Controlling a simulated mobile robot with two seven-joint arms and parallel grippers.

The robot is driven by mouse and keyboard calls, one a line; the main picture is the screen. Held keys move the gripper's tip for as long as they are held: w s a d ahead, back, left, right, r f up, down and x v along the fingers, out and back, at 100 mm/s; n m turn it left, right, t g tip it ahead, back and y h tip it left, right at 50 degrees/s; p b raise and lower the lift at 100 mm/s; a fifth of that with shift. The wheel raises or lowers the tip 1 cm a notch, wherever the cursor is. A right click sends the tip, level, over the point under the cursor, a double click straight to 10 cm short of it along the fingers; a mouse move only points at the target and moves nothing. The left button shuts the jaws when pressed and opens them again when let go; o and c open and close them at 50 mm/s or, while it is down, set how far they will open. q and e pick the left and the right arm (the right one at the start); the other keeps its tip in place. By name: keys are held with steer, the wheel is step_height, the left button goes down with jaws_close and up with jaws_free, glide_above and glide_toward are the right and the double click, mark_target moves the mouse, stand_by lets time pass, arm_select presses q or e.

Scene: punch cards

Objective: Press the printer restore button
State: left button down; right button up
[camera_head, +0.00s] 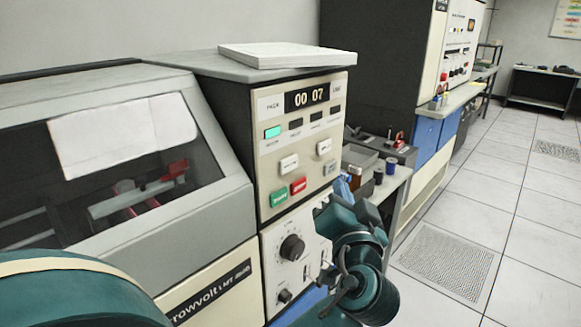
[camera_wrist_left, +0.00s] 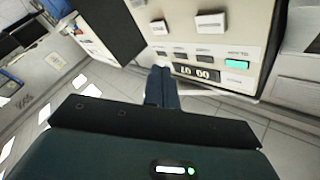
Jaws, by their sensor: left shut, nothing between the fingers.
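The printer's control panel (camera_head: 297,140) has a "00 07" display, a lit green lamp, white and grey buttons, a green button (camera_head: 279,197) and a red button (camera_head: 299,186). Two white buttons (camera_head: 289,164) (camera_head: 324,147) sit above those. The small labels are too blurred to tell which is restore. My left gripper (camera_head: 343,188) is shut and empty, just right of the panel's lower buttons in the head view. In the left wrist view its fingers (camera_wrist_left: 161,82) point toward the panel, whose display (camera_wrist_left: 197,73) appears upside down. Contact cannot be told. My right gripper is not seen.
A paper stack (camera_head: 285,55) lies on the printer's top. Left is a hooded window (camera_head: 130,150) of the printer. A knob (camera_head: 292,248) is below the buttons. A cluttered side table (camera_head: 385,180) stands right of the panel. Tiled floor (camera_head: 490,215) is clear on the right.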

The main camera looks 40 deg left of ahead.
mark_target(289, 164)
arm_select(q)
steer(key=shift+a+r, duration=0.15)
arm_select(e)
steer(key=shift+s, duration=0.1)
arm_select(q)
steer(key=a, duration=0.8)
steer(key=shift+w+a+p, duration=0.3)
steer(key=shift+p, duration=0.05)
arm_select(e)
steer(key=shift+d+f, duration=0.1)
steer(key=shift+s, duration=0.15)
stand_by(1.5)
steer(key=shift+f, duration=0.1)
arm_select(q)
steer(key=shift+a, duration=0.4)
